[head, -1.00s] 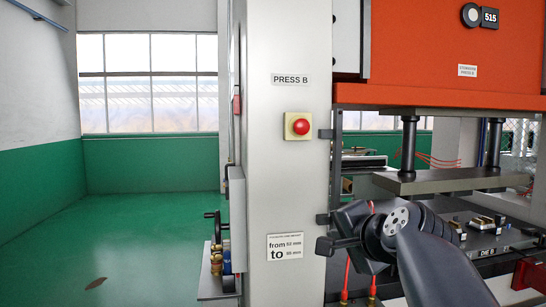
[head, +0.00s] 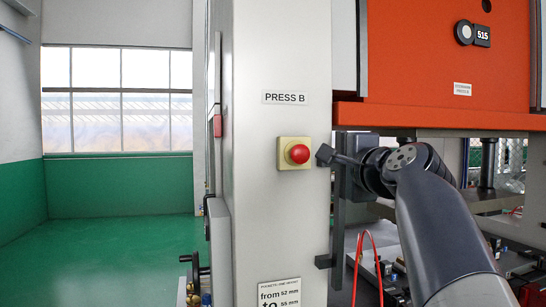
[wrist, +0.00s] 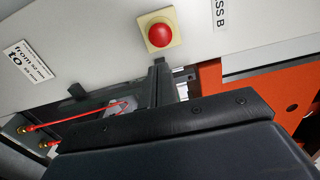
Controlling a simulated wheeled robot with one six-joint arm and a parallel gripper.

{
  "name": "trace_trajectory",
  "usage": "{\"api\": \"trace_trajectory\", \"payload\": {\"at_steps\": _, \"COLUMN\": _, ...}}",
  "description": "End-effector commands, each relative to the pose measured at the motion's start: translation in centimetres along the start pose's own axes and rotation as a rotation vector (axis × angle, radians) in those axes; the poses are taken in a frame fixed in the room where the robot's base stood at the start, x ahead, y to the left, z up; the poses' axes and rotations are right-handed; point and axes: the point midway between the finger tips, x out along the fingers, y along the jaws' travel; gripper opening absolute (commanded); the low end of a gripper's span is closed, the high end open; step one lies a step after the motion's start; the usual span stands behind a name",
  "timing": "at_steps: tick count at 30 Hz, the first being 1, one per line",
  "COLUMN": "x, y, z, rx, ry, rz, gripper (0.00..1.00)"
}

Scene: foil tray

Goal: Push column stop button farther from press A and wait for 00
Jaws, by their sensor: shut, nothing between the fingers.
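A red stop button (head: 298,153) on a pale yellow square plate is mounted on the grey column (head: 265,200), below the label PRESS B (head: 287,98). The button also shows at the top of the wrist view (wrist: 160,34). My gripper (head: 325,154) is shut and empty, level with the button and just to its right in the head view. A gap shows between them in that view; the depth between them is hard to tell. The dark body of my gripper fills the bottom of the wrist view. A round dial with a display reading 515 (head: 482,36) is on the orange press.
The orange press (head: 430,65) stands to the right, with a dark bracket (head: 338,215) along the column's edge. Red hoses (head: 368,255) hang below my arm. A sign reading from 52 mm to 55 mm (head: 280,294) is low on the column. Open green floor lies left.

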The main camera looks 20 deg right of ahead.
Motion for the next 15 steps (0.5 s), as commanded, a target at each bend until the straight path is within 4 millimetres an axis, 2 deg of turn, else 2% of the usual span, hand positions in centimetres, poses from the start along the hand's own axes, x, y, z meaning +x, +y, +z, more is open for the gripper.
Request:
{"api": "trace_trajectory", "payload": {"at_steps": 4, "x": 0.5, "y": 0.0, "z": 0.0, "rx": 0.000, "ry": -0.001, "rz": 0.002, "gripper": 0.00}}
{"api": "trace_trajectory", "payload": {"at_steps": 8, "x": 2.2, "y": -0.1, "z": 0.1, "rx": 0.000, "ry": -0.003, "rz": 0.004, "gripper": 0.00}}
{"api": "trace_trajectory", "payload": {"at_steps": 15, "x": 7.2, "y": -0.2, "z": 0.1, "rx": 0.001, "ry": -0.003, "rz": 0.004, "gripper": 0.00}}
